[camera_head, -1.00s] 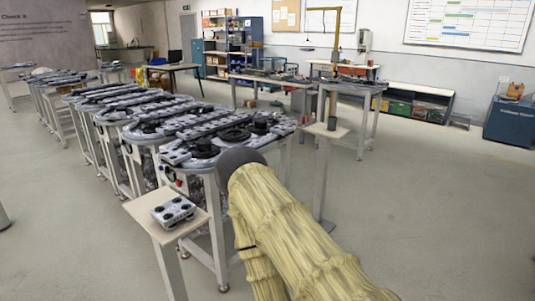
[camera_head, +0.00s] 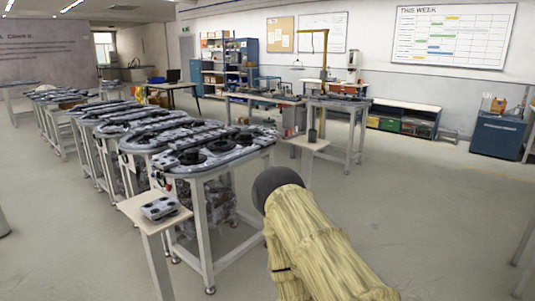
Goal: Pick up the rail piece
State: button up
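A small grey block with dark round spots on top (camera_head: 160,208) lies on a small square wooden-topped stand (camera_head: 132,208) at the lower left. I cannot tell for sure whether this block is the rail piece. To its right, a white-legged table carries an oval grey track (camera_head: 249,148) with dark round discs on it. My arm in its yellow sleeve (camera_head: 318,245) reaches up from the bottom, ending in a dark rounded part. My gripper's fingers do not show. Nothing is seen held.
More track tables (camera_head: 122,112) run back in a row to the left. A second small stand (camera_head: 308,143) with a dark cup stands behind the arm. Workbenches (camera_head: 345,103) and a blue cabinet (camera_head: 497,135) line the back. Open floor lies at the right.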

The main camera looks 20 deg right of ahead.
aim_at(239, 154)
jog(key=z, duration=0.8)
jog(key=i, duration=0.95)
jog(key=z, duration=0.5)
jog(key=i, duration=1.1)
jog(key=u, duration=0.4)
